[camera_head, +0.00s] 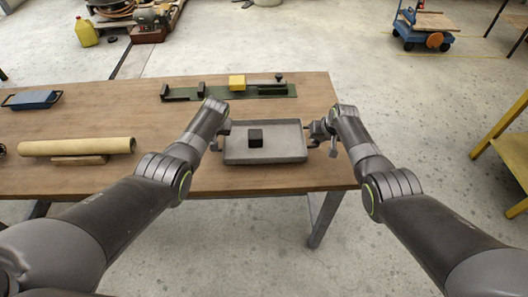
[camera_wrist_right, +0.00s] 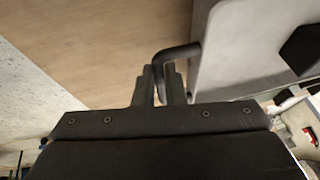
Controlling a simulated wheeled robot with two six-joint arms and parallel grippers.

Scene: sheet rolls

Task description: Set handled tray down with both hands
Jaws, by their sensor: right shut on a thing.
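A grey rectangular tray (camera_head: 285,143) with a raised rim is level over the front right part of the wooden table; whether it touches the top is hard to tell. A small dark block (camera_head: 255,137) sits inside it. My right gripper (camera_head: 321,139) is at the tray's right end. In the right wrist view its fingers (camera_wrist_right: 160,78) are shut on the dark bent handle (camera_wrist_right: 180,52) beside the tray wall (camera_wrist_right: 225,50). My left gripper (camera_head: 222,132) is at the tray's left end; its fingers and the left handle are mostly hidden.
The table (camera_head: 110,115) also holds a beige roll (camera_head: 77,146) on a wooden support, a blue handled tray (camera_head: 33,99) and a green base (camera_head: 225,92) with dark brackets and a yellow block (camera_head: 237,82). Bare wood lies between the roll and green base.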

